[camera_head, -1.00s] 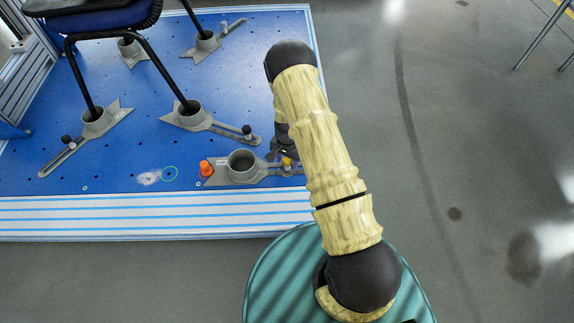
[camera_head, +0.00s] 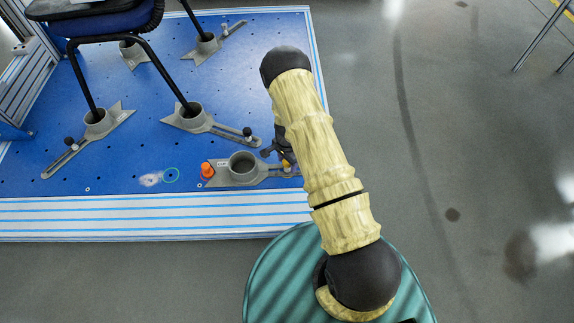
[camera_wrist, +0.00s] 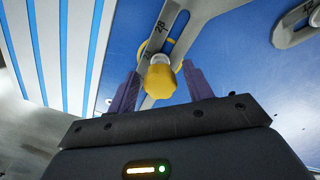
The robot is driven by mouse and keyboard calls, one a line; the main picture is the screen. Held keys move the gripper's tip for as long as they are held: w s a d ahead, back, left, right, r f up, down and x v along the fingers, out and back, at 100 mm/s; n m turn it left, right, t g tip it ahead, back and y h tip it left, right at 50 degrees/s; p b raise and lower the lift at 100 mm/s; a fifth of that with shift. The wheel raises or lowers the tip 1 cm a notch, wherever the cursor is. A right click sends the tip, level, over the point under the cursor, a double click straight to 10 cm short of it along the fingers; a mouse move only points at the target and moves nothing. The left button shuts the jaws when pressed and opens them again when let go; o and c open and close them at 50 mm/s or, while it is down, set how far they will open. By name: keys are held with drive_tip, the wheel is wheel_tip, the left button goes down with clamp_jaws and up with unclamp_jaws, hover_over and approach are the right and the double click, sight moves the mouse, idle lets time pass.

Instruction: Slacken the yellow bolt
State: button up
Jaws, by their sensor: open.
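The yellow bolt (camera_wrist: 160,79) has a rounded knob and stands on the slotted arm of a grey bracket (camera_wrist: 190,25). In the wrist view it lies between the two purplish fingers of my gripper (camera_wrist: 160,92), which is open with a gap on each side of the bolt. I cannot tell how deep the bolt sits between the fingers. In the head view the bolt (camera_head: 286,166) is partly hidden by my arm, and my gripper (camera_head: 279,151) is just behind it. The bracket's round cup (camera_head: 243,166) is left of the bolt.
An orange knob (camera_head: 207,170) stands at the bracket's left end. Other grey brackets with black knobs (camera_head: 248,132) hold the chair legs (camera_head: 160,70) on the blue platform (camera_head: 110,170). The grey floor (camera_head: 470,180) on the right is mostly clear.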

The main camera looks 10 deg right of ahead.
drive_tip(key=shift+r+m+p, duration=0.15)
drive_tip(key=shift+m+p, duration=0.3)
drive_tip(key=shift+m, duration=1.55)
drive_tip(key=shift+c, duration=0.4)
drive_tip(key=c, duration=0.9)
drive_tip(key=shift+o, duration=0.2)
drive_tip(key=n+p, duration=0.1)
drive_tip(key=n, duration=0.1)
drive_tip(key=shift+n, duration=1.1)
